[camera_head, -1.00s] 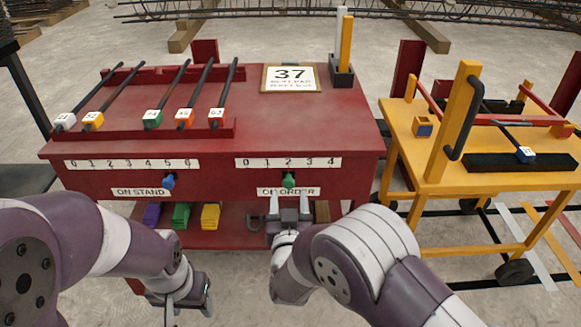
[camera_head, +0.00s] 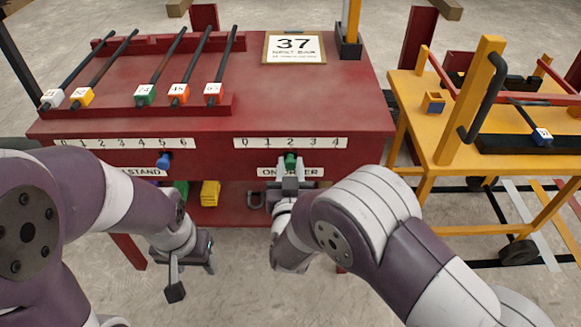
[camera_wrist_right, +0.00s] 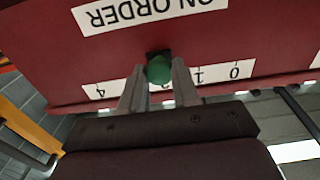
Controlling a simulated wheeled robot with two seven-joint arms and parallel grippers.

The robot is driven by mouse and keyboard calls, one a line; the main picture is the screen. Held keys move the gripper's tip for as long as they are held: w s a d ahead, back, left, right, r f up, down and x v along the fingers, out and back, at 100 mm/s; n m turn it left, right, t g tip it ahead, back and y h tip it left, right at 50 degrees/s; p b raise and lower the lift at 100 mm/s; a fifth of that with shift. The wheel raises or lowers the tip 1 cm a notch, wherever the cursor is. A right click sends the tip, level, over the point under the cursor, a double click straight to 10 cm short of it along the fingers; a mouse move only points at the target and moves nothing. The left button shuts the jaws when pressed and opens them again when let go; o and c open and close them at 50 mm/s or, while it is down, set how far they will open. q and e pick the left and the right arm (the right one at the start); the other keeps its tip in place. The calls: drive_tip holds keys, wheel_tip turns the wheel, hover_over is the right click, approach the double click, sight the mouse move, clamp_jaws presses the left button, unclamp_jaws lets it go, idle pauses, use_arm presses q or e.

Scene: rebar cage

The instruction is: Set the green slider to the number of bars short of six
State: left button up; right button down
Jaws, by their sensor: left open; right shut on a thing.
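Bars with white, yellow, green, orange and red end tags (camera_head: 145,95) lie side by side on the rack on the red stand's top. The green slider (camera_head: 290,160) sits under the 2 of the 0-to-4 scale (camera_head: 255,144) above the "ON ORDER" label. My right gripper (camera_head: 290,172) is shut on the green slider; in the right wrist view the round green knob (camera_wrist_right: 159,69) is between its fingers, which hide part of the scale. The blue slider (camera_head: 163,161) sits near the 5 of the 0-to-6 scale (camera_head: 112,143). My left gripper (camera_head: 192,279) is open and empty below the stand's front.
A yellow cart (camera_head: 433,147) with a blue-tagged bar (camera_head: 541,137) stands on the right. My left arm covers part of the left label.

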sight(269, 153)
drive_tip(key=a, duration=0.5)
drive_tip(key=c, duration=0.8)
unclamp_jaws()
drive_tip(key=shift+c, duration=0.2)
use_arm(q)
drive_tip(key=shift+s, duration=0.1)
